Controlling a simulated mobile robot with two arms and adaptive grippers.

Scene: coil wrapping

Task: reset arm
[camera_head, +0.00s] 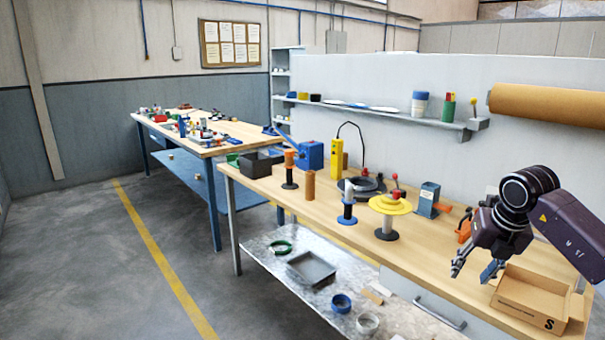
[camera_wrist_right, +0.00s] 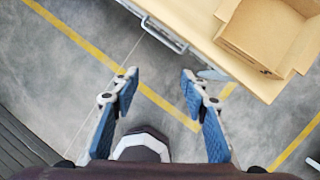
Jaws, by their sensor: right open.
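My right gripper (camera_head: 474,268) comes in from the right in the head view, in front of the bench's near edge and left of the cardboard box. In the right wrist view my right gripper (camera_wrist_right: 160,115) has its two blue-padded fingers spread wide with nothing between them. Grey floor with yellow lines shows below the fingers. The cardboard box (camera_head: 530,301) is open and sits at the right end of the wooden bench (camera_head: 315,212); the box also shows at the upper right of the right wrist view (camera_wrist_right: 262,35). My left gripper is not in view.
The lower shelf holds a grey tray (camera_head: 311,268) and rolls. A second table (camera_head: 235,138) stands behind left. The floor at left is clear.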

